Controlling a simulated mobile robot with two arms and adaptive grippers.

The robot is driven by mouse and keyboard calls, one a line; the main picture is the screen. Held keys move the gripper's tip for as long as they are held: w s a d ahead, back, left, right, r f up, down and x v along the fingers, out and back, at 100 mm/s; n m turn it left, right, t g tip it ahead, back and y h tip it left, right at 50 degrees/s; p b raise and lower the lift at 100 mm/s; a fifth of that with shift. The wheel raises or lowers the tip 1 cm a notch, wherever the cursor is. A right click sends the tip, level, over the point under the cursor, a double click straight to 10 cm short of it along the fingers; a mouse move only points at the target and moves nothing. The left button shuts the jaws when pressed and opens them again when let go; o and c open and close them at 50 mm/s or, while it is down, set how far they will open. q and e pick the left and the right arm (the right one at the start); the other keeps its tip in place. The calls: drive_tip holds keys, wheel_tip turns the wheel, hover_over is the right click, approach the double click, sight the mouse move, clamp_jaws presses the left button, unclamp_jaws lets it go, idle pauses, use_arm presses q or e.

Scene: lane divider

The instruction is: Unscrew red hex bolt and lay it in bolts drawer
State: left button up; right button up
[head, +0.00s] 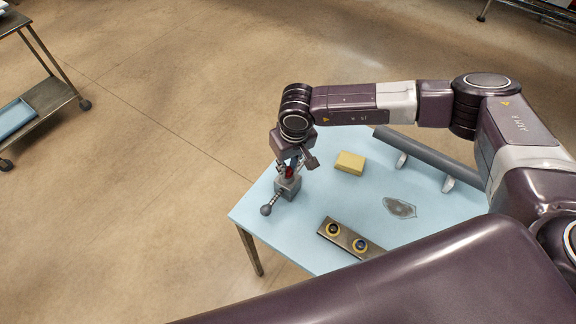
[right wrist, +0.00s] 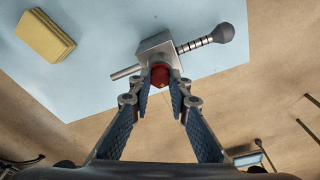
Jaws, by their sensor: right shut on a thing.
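The red hex bolt (right wrist: 163,75) stands at a grey metal block (right wrist: 156,46) with a ball-ended lever, near the table's left corner. In the head view the red bolt (head: 289,172) shows just above the grey block (head: 287,187). My right gripper (right wrist: 163,84) is shut on the bolt's red head, with one finger on each side. It comes down from above in the head view (head: 289,167). How far the bolt sits in the block is hidden. No drawer can be made out. My left gripper is not in view.
The light blue table (head: 320,200) also holds a yellow sponge-like block (head: 350,162), a plate with two ringed holes (head: 349,239), a grey tube on supports (head: 428,152) and a clear flat item (head: 400,208). A wheeled cart (head: 40,97) stands far left.

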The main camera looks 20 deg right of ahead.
drive_tip(key=shift+s+f, duration=0.1)
drive_tip(key=o, duration=0.6)
drive_tip(key=shift+o, duration=0.2)
drive_tip(key=m+h, duration=0.1)
drive_tip(key=m, duration=0.5)
drive_tip(key=shift+a, duration=0.15)
drive_tip(key=m, duration=0.6)
drive_tip(key=shift+g+h, duration=0.3)
drive_tip(key=shift+h, duration=0.1)
drive_tip(key=shift+c, duration=0.6)
